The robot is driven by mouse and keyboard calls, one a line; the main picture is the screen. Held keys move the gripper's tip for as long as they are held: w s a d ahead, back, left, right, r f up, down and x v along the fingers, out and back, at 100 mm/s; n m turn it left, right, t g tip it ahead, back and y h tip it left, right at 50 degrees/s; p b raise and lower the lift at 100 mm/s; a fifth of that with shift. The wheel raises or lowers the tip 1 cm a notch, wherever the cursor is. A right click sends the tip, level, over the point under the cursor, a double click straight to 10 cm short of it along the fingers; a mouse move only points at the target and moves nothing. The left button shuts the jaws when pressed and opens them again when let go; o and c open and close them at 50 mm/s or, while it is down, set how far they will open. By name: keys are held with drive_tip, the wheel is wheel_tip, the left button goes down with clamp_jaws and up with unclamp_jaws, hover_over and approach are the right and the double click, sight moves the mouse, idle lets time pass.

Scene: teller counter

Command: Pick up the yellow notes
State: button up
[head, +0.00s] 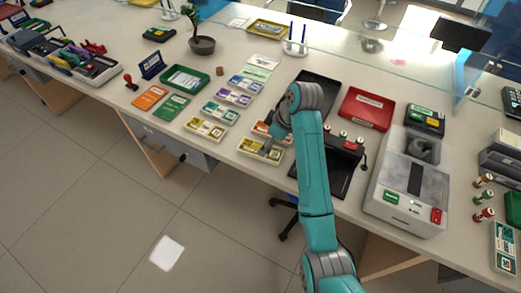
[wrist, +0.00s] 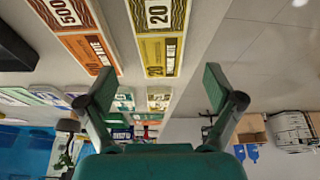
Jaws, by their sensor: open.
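A yellow pack of notes marked 20 (wrist: 158,45) lies on the counter at the upper middle of the wrist view, ahead of my open fingers. In the head view yellow notes (head: 252,149) lie near the counter's front edge, just below my gripper (head: 270,140). A second yellow pack (head: 205,128) lies to their left; a smaller yellow pack also shows in the wrist view (wrist: 158,98). My gripper (wrist: 158,88) is open with nothing between its fingers. The notes appear apart from the fingers.
Orange notes marked 500 (wrist: 82,38) lie right beside the yellow ones. Purple notes (head: 234,97) and green notes (head: 219,112) lie further back. A black tray (head: 318,88), a red tray (head: 366,108) and a grey machine (head: 408,190) stand to the right.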

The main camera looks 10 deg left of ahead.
drive_tip(key=shift+x, duration=2.75)
drive_tip(key=shift+s, duration=0.1)
drive_tip(key=c, duration=1.3)
